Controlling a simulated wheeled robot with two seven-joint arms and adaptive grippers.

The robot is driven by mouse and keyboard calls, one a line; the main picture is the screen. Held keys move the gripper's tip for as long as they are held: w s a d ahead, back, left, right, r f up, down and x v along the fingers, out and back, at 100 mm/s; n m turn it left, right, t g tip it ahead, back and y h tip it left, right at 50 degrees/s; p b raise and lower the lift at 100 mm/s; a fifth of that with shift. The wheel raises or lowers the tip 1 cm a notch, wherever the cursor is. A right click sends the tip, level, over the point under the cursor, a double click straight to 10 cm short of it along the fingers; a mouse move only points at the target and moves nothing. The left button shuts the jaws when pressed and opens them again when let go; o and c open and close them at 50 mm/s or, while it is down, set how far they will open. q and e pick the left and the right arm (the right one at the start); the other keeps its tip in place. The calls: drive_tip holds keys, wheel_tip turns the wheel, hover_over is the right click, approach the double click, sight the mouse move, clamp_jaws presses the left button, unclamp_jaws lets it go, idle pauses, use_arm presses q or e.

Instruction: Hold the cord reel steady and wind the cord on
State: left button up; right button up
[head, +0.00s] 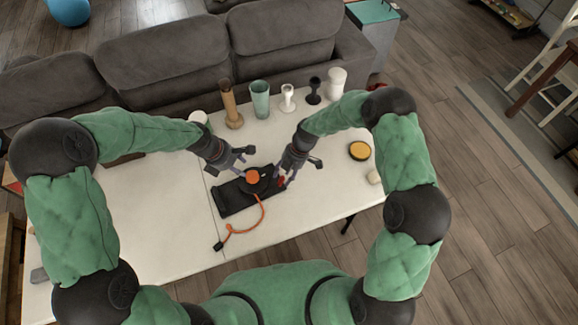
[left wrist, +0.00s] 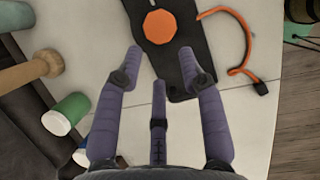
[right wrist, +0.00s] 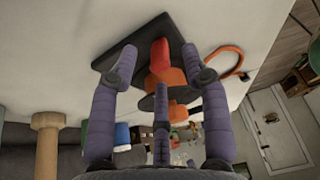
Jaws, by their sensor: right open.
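The cord reel has a flat black base (head: 236,199), a dark disc and an orange hub (head: 252,176); it stands on the white table. An orange cord (head: 262,211) runs from it in a loose curve to a black plug (head: 218,245) on the table. My left gripper (head: 245,160) is open and empty at the reel's far left; in the left wrist view the orange hub (left wrist: 160,27) lies just beyond its fingertips. My right gripper (head: 284,177) is open at the reel's right side; in the right wrist view a red knob (right wrist: 160,52) shows between its fingers, contact unclear.
Along the table's far edge stand a wooden holder (head: 231,107), a green glass (head: 260,99), a white goblet (head: 287,98), a black goblet (head: 313,91) and a white vase (head: 336,83). A yellow-topped tin (head: 360,151) sits right. The table's left part (head: 150,215) is clear.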

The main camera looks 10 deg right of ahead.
sight(252, 175)
drive_tip(key=shift+x, duration=1.3)
clamp_jaws()
use_arm(q)
drive_tip(key=o, duration=0.6)
drive_tip(key=shift+d, duration=0.1)
drive_tip(key=shift+c, duration=0.2)
drive_tip(key=d, duration=0.1)
drive_tip(key=d+r+y, duration=0.1)
drive_tip(key=d+g+y, duration=0.1)
drive_tip(key=shift+w+r+m, duration=0.3)
drive_tip(key=shift+w, duration=0.05)
drive_tip(key=shift+y, duration=0.9)
drive_tip(key=f, duration=0.7)
drive_tip(key=w+f, duration=0.1)
drive_tip(key=f, duration=0.2)
drive_tip(key=shift+d+f, duration=0.25)
drive_tip(key=shift+f, duration=0.05)
drive_tip(key=shift+s, duration=0.1)
drive_tip(key=c, duration=1.1)
